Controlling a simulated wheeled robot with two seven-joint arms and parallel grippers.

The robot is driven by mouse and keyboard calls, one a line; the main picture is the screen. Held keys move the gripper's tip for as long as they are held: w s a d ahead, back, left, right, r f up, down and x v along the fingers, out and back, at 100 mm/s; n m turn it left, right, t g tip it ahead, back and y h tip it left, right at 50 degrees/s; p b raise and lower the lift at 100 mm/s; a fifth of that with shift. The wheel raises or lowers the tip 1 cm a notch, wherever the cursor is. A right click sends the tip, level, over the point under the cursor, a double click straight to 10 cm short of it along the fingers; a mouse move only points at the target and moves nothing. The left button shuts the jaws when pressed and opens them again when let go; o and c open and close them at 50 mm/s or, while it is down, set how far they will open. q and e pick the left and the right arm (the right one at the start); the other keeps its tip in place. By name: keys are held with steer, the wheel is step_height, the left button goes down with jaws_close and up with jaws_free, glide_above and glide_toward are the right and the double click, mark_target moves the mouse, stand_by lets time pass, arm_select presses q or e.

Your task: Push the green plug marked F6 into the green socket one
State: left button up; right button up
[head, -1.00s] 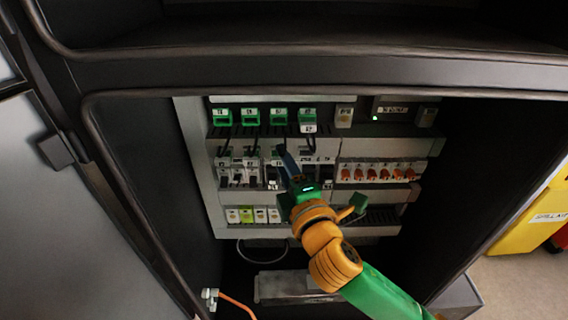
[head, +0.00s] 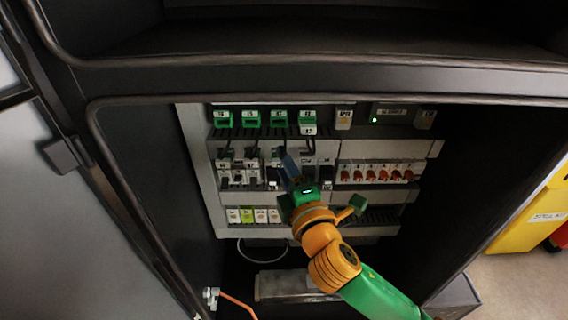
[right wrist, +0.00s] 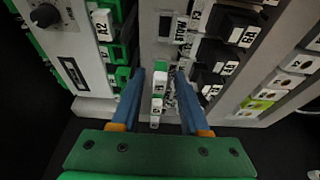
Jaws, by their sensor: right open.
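A row of green sockets (head: 250,118) runs along the top rail of the panel in the head view. The rightmost of these has a white labelled plug (head: 308,130) below it. Some green sockets (right wrist: 121,76) also show at the left in the right wrist view. My right gripper (head: 287,158) reaches in front of the middle rail, below the green row. In the right wrist view its blue fingers (right wrist: 160,80) stand open, with a small white-and-green plug (right wrist: 159,92) between them. Its marking is too small to read; I cannot tell whether the fingers touch it. My left gripper is out of view.
Black breakers with white labels (head: 237,178) stand left of my gripper, and a row of orange switches (head: 377,175) to its right. White and lime modules (head: 247,215) line the lower rail. The dark cabinet frame surrounds the panel. A yellow bin (head: 530,220) stands outside at right.

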jaws_close()
steer(key=shift+f, duration=0.15)
stand_by(0.4)
steer(key=shift+s+p, duration=0.4)
steer(key=shift+s, duration=0.65)
steer(key=shift+s+p, duration=0.5)
steer(key=shift+s, duration=2.2)
